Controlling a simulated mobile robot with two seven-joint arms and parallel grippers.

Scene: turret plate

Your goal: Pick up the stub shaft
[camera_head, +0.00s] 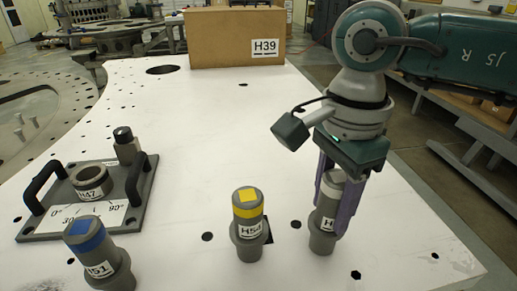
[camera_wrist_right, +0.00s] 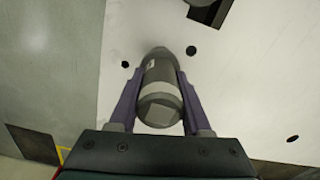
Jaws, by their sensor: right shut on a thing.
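A grey stub shaft (camera_head: 322,240) with a pale band and a partly hidden label is between the purple fingers of my right gripper (camera_head: 331,212). The fingers are shut on its sides, and it is upright. In the right wrist view the shaft (camera_wrist_right: 160,108) sits between both fingers. I cannot tell whether its base touches the white table. A yellow-banded shaft (camera_head: 248,225), labelled H54, stands to its left. A blue-banded shaft (camera_head: 97,255), labelled H51, stands at the front left. My left gripper is not in view.
The white plate table (camera_head: 190,140) has several dark holes. A grey fixture plate (camera_head: 143,190) with two black handles, a ring labelled H47 and a knobbed post is at the left. A cardboard box (camera_head: 225,40), labelled H39, stands at the back. The table's middle is clear.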

